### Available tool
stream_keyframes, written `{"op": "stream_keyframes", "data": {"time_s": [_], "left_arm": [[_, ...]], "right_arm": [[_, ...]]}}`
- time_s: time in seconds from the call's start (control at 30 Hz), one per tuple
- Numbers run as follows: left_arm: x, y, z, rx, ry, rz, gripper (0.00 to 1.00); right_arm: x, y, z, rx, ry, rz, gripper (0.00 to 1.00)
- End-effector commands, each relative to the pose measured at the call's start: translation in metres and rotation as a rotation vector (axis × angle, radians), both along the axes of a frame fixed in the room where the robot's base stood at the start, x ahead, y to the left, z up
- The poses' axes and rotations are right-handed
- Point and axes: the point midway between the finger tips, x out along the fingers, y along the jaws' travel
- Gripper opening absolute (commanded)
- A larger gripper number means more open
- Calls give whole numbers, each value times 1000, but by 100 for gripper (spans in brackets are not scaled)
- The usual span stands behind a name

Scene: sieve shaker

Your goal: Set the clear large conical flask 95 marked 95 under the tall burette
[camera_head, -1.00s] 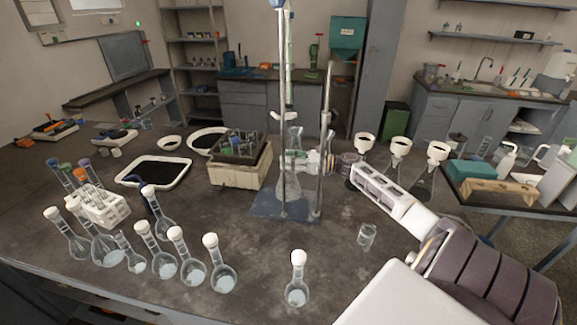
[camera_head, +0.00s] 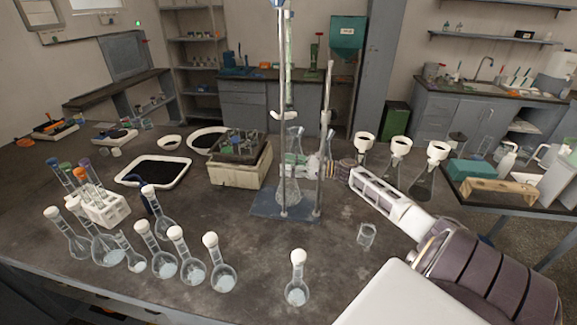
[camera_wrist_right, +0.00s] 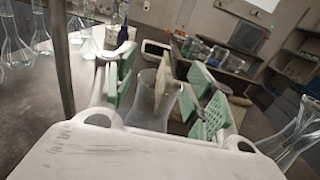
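A clear conical flask (camera_head: 289,190) stands on the stand's blue-grey base plate (camera_head: 262,207), below the tall burette (camera_head: 290,75). No marking is readable on it. My right gripper (camera_head: 300,167) reaches in from the right, partly hidden by the stand's rods. In the right wrist view its green-padded fingers (camera_wrist_right: 163,92) are spread apart, with a clear flask (camera_wrist_right: 146,96) between them and a visible gap to the right finger. Another clear conical flask (camera_wrist_right: 296,134) is at the right edge there. My left gripper is not in view.
Several stoppered round flasks (camera_head: 193,272) stand along the front left, and one (camera_head: 297,280) at the front centre. A small beaker (camera_head: 366,235) stands right of the plate. Funnel-topped flasks (camera_head: 398,160) stand behind right.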

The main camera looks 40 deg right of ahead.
Motion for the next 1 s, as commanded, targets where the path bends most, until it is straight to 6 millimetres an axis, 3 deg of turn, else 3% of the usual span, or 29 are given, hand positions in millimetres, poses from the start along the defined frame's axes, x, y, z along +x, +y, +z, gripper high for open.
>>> {"op": "stream_keyframes", "data": {"time_s": [0.47,1.0], "left_arm": [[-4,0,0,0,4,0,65],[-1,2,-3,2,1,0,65]], "right_arm": [[-4,-4,2,0,0,-1,54],[-44,-35,1,0,1,-2,54]]}}
